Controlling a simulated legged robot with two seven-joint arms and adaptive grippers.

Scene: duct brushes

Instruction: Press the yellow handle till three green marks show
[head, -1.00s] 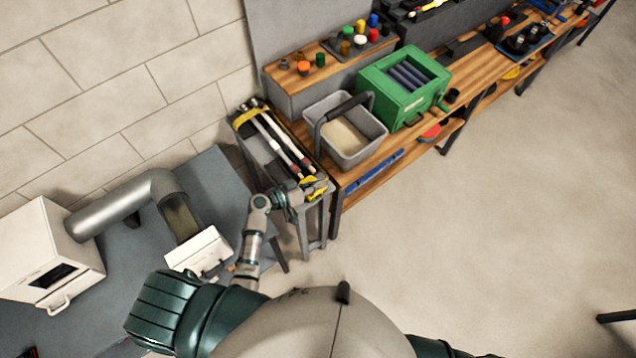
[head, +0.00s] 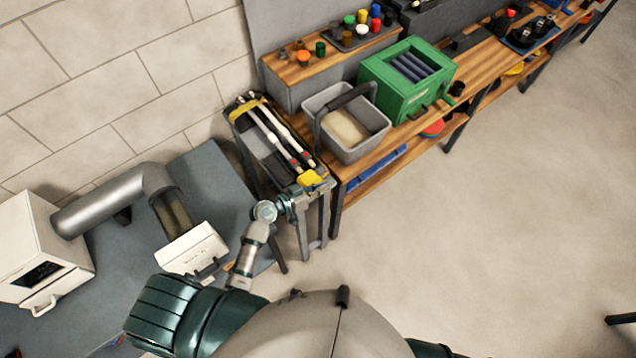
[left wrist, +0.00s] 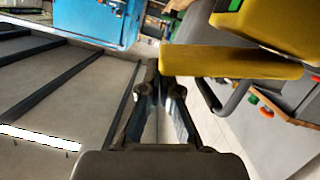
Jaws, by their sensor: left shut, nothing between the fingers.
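The yellow handle (head: 312,178) is at the near end of a narrow stand with white rods. In the left wrist view a yellow bar (left wrist: 230,63) crosses just above and to the right of the fingers, under a larger yellow block (left wrist: 270,25). A small green patch (left wrist: 234,4) shows on that block at the top edge. My left gripper (head: 298,198) is shut and empty, close beside the handle on its near side. Its closed fingers (left wrist: 162,85) show in the left wrist view. I cannot tell whether they touch the bar. My right gripper is out of view.
A wooden bench to the right holds a grey bin (head: 345,128) and a green box (head: 407,78). A grey table at left carries a metal duct (head: 105,203) and a white box (head: 40,250). Open floor (head: 480,230) lies at the right.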

